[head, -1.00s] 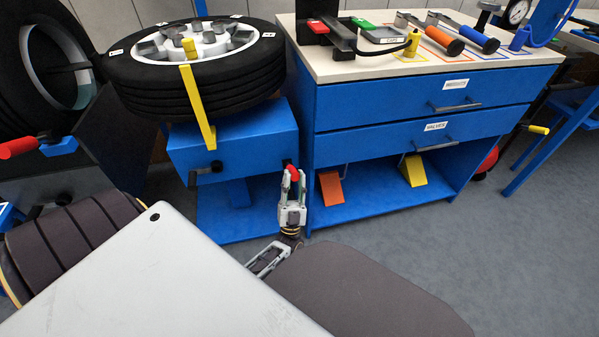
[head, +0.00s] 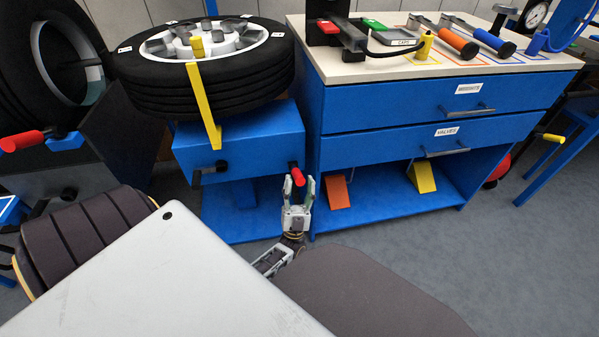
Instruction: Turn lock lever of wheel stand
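The wheel stand (head: 238,143) is a blue box on a post and base, with a tyre (head: 205,88) lying flat on top. The red lock lever (head: 298,177) sits at the right end of the box's front face, its red grip slanting down to the right from a black pivot. My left gripper (head: 299,188) points up at it from below, fingers apart, with the red grip's lower end between or just behind the fingertips. I cannot tell whether they touch. My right gripper is not in view.
A black handle (head: 208,173) is at the box's left. A yellow arm (head: 204,106) hangs over the tyre's front. The blue drawer cabinet (head: 395,112) stands close on the right, with orange (head: 337,192) and yellow (head: 421,177) wedges on its low shelf.

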